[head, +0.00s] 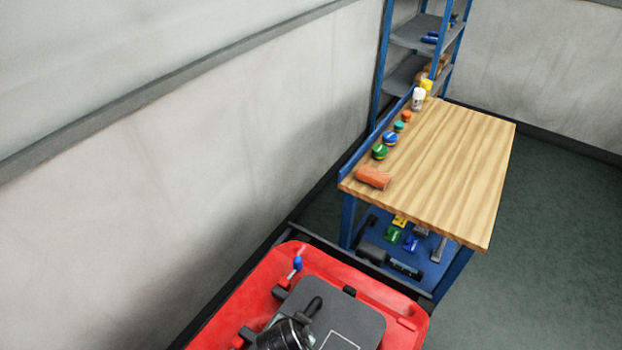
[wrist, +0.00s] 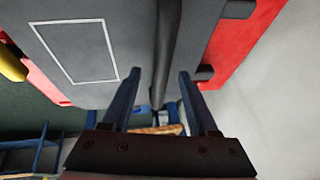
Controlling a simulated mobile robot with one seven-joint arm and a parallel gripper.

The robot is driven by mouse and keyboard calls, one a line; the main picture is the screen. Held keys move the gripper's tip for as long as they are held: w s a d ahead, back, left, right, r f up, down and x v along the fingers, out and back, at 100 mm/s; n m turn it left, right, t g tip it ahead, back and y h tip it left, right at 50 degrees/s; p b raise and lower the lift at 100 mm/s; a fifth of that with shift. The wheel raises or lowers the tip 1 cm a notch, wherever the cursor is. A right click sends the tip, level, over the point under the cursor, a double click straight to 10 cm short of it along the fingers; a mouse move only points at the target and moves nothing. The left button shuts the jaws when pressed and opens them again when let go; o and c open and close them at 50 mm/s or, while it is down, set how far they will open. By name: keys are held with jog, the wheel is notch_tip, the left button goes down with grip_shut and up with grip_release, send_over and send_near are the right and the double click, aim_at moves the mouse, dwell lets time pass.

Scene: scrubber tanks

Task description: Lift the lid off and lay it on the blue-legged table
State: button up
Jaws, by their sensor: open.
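The lid (head: 345,318) is a dark grey panel with a white outlined rectangle, lying on the red scrubber tank (head: 340,268). It also fills much of the wrist view (wrist: 130,50). A black bar handle (head: 313,306) stands on the lid; the handle also shows in the wrist view (wrist: 166,45). My gripper (wrist: 158,75) is open, with the handle running between its two blue-grey fingers; contact is not visible. In the head view my dark wrist is at the bottom edge beside the handle, and the fingertips cannot be made out. The blue-legged table (head: 450,165) has a wooden top.
An orange roll (head: 373,178), several round tubs and two bottles (head: 418,98) line the table's left side. The rest of its top is bare. Tools lie on its lower shelf (head: 425,250). A blue-framed rack (head: 420,35) stands behind. A wall runs along the left; floor is open right.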

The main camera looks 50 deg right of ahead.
jog(key=shift+x, duration=1.05)
jog(key=shift+c, duration=0.2)
grip_shut()
jog(key=shift+r, duration=0.1)
